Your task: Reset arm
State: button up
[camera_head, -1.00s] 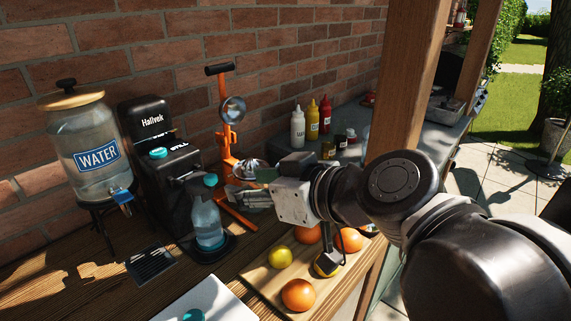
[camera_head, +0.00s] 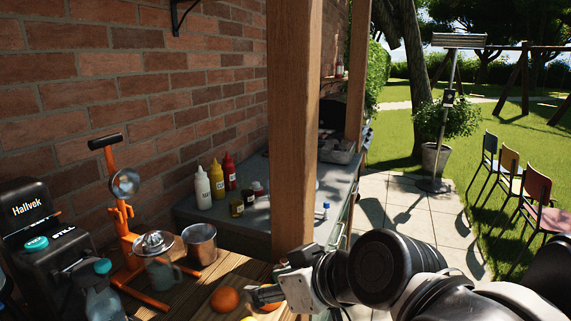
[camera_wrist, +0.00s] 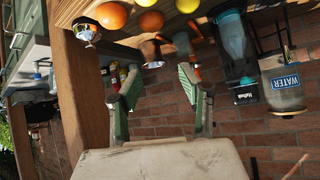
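My arm reaches in from the lower right in the head view. My gripper (camera_head: 262,294) is at the wooden table's right end, close to the wooden post (camera_head: 292,130) and near an orange (camera_head: 224,299) in the picture. The wrist view is upside down. There my gripper (camera_wrist: 160,82) shows two green-grey fingers set wide apart, with nothing held between them. The brick wall shows beyond the fingers.
An orange juicer (camera_head: 124,215) with a glass jug (camera_head: 163,274), a metal cup (camera_head: 200,243) and a black machine (camera_head: 40,235) stand left. Sauce bottles (camera_head: 217,178) stand on the grey counter. Paving and chairs (camera_head: 535,190) lie right.

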jog(key=s+d+f+m+h, duration=0.1)
jog(key=d+f+m+h, duration=0.2)
jog(key=d, duration=0.8)
jog(key=s+d+f+m+h, duration=0.2)
jog(key=d+f+m+h, duration=0.2)
jog(key=d, duration=0.8)
jog(key=shift+s+f+m+h, duration=0.2)
jog(key=shift+m+h, duration=0.1)
jog(key=shift+m, duration=0.3)
